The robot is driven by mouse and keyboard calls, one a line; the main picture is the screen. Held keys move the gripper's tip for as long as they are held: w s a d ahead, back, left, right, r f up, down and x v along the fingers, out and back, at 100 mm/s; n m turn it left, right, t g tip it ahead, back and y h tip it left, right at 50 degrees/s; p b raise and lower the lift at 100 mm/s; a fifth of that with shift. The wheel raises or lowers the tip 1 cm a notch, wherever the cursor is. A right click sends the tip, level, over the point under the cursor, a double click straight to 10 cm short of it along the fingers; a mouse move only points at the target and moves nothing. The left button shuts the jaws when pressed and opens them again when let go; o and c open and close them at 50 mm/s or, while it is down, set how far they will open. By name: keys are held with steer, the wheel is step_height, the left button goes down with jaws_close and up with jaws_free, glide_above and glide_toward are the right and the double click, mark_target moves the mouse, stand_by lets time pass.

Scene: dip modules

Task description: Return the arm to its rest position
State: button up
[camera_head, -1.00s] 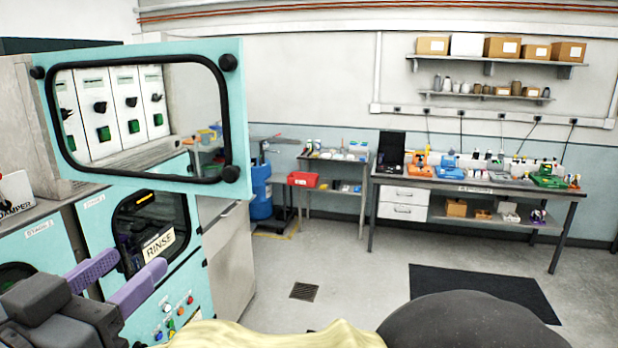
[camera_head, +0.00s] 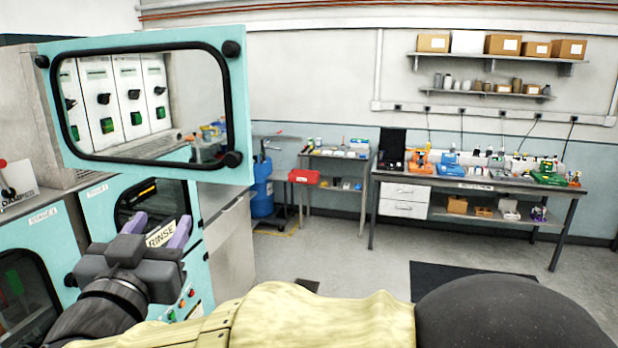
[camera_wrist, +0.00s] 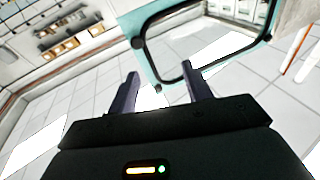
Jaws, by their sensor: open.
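My gripper (camera_head: 158,232) has two purple fingers, spread apart with nothing between them. It is in front of the teal rinse module (camera_head: 205,262), near its dark window and RINSE label. The two fingers also show in the wrist view (camera_wrist: 158,92), apart and empty. My arm, in a yellowish cover, runs along the bottom of the head view and hides part of the floor. A teal framed door (camera_head: 240,110) with a clear pane stands raised above the modules. It also shows in the wrist view (camera_wrist: 140,60), beyond the fingers.
More teal modules (camera_head: 55,235) line the left. A workbench (camera_head: 470,183) with colourful items stands at the back right, and a small table (camera_head: 335,157) with a red bin (camera_head: 304,176) stands left of it. The floor (camera_head: 370,250) between is clear.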

steer(key=w+d+f+n+g+y+b, duration=0.25)
steer(key=w+d+f+n+y, duration=0.2)
steer(key=w+f, duration=0.6)
steer(key=w+d+f+g+b, duration=0.1)
steer(key=d+f+g, duration=0.1)
steer(key=d+f, duration=0.3)
steer(key=d+f+g+b, duration=0.1)
steer(key=d+f+g, duration=0.15)
steer(key=f, duration=0.55)
steer(key=s+d+f+m+g+h+b, duration=0.2)
steer(key=s+d+f+g, duration=0.3)
steer(key=d+f, duration=0.5)
steer(key=s+d+f+m+g+h+b, duration=0.2)
steer(key=s+d+f+g, duration=0.3)
steer(key=s+d+f, duration=0.5)
steer(key=d+h, duration=0.1)
steer(key=d, duration=0.3)
steer(key=shift+s+f, duration=0.2)
steer(key=shift+f, duration=0.15)
